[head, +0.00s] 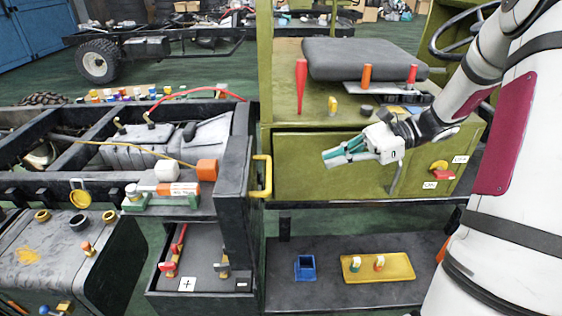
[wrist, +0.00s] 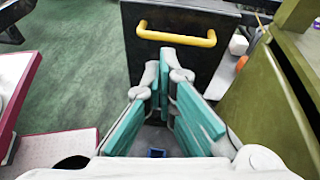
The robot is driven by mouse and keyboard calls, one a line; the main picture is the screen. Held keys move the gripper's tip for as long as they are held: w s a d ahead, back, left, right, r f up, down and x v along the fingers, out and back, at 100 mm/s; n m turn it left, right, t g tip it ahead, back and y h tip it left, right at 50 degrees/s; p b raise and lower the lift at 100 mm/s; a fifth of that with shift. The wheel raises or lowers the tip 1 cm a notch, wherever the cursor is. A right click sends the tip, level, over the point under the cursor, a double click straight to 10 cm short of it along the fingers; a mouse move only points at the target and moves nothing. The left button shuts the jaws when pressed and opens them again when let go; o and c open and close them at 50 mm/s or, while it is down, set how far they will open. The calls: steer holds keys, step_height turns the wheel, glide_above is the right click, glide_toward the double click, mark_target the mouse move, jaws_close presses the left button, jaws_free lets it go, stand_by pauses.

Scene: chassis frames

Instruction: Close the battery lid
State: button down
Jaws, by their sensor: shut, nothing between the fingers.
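A dark panel with a yellow handle, which looks like the battery lid (head: 234,150), stands upright at the right side of the open battery box (head: 205,284). Red and brass terminals and plus and minus marks show inside the box. The yellow handle (head: 267,178) is on the panel's right side. In the wrist view the dark panel (wrist: 170,65) and its handle (wrist: 176,37) lie ahead of the fingers. My gripper (head: 338,153) is shut and empty, right of the handle and apart from it, in front of the green cabinet. Its teal-padded fingers (wrist: 171,68) show in the wrist view.
The green cabinet (head: 310,175) with a grey seat cushion (head: 365,60) stands behind my gripper. Below are a blue open box (head: 305,268) and a yellow tray (head: 377,267) on a dark platform. A grey tank (head: 55,260) is at the left. Open floor shows in the wrist view's left.

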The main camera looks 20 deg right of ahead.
steer(key=w+a+f+m+t, duration=0.1)
steer(key=w+a+f, duration=0.1)
steer(key=a, duration=0.3)
steer(key=w+a+f+y, duration=0.1)
steer(key=w+a+f, duration=0.1)
steer(key=a, duration=0.3)
steer(key=shift+w+m+t, duration=0.4)
steer(key=shift+w, duration=0.35)
